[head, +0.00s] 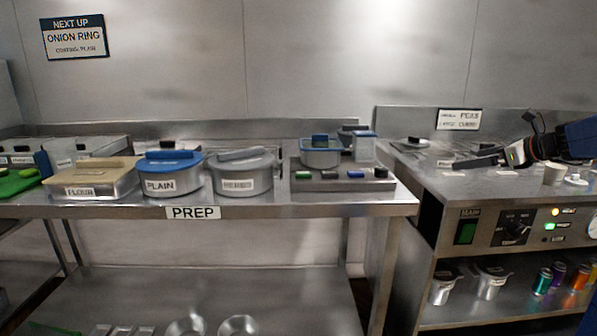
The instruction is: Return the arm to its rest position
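My arm (571,140) reaches in from the right edge of the head view, dark with a blue section. My gripper (480,160) points left over the range counter (470,187) at the right. The gripper is small and seen side-on, so I cannot tell whether its fingers are apart. I see no object clearly held in it.
The prep table (300,207) holds a FLOUR container (97,180), a blue-lidded PLAIN pot (170,181), a grey-lidded pot (242,180) and a scale-like unit (343,183). A pale cup (554,173) stands near my arm. Cans (542,281) sit on the shelf below.

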